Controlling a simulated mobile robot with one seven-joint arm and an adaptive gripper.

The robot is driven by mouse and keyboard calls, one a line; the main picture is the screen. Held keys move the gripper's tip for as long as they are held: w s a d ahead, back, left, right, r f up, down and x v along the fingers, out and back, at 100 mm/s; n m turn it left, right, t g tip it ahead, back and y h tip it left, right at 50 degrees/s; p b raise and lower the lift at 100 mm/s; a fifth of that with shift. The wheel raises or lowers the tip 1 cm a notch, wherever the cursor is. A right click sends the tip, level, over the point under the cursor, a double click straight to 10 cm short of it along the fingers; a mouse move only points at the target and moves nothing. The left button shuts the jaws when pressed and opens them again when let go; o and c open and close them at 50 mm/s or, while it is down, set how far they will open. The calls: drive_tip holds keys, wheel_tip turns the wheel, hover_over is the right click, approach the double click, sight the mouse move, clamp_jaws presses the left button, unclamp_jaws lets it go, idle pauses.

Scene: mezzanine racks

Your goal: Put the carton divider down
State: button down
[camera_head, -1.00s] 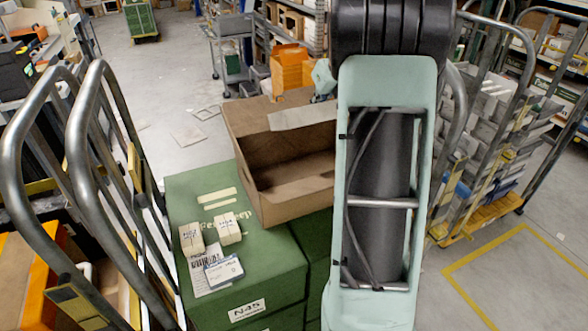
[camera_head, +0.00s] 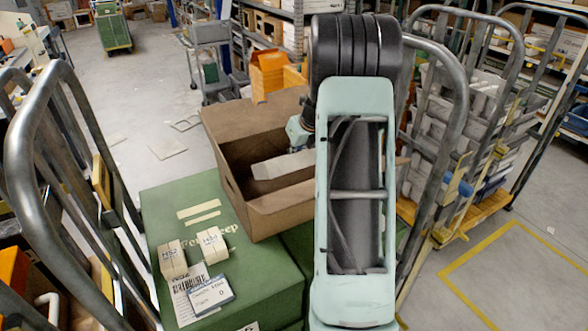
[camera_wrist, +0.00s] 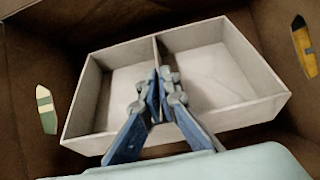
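The carton divider (camera_wrist: 97,95) is a pale, open frame with two compartments split by a middle wall. In the wrist view it lies inside the brown carton (camera_wrist: 30,65), and my gripper (camera_wrist: 164,76) has its blue fingers closed on the middle wall. In the head view one pale side of the divider (camera_head: 283,165) shows below the rim of the open carton (camera_head: 268,222); my arm hides the rest and the gripper fingers. I cannot tell whether the divider touches the carton floor.
The carton stands on green boxes (camera_head: 165,212), with two small cream boxes (camera_head: 211,246) and a label card (camera_head: 209,294) in front. Metal cage rails (camera_head: 30,180) rise at left; a loaded trolley (camera_head: 470,130) stands at right. Floor shows beyond.

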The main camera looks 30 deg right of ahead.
sight(300, 152)
drive_tip(key=shift+f, duration=2.15)
drive_tip(key=shift+f, duration=0.35)
drive_tip(key=c, duration=2.2)
unclamp_jaws()
drive_tip(key=shift+r, duration=0.1)
drive_tip(key=shift+o, duration=0.2)
drive_tip(key=shift+r, duration=0.45)
drive_tip(key=v, duration=1.1)
drive_tip(key=shift+s+r, duration=0.25)
drive_tip(key=shift+s, duration=0.05)
drive_tip(key=shift+w, duration=0.1)
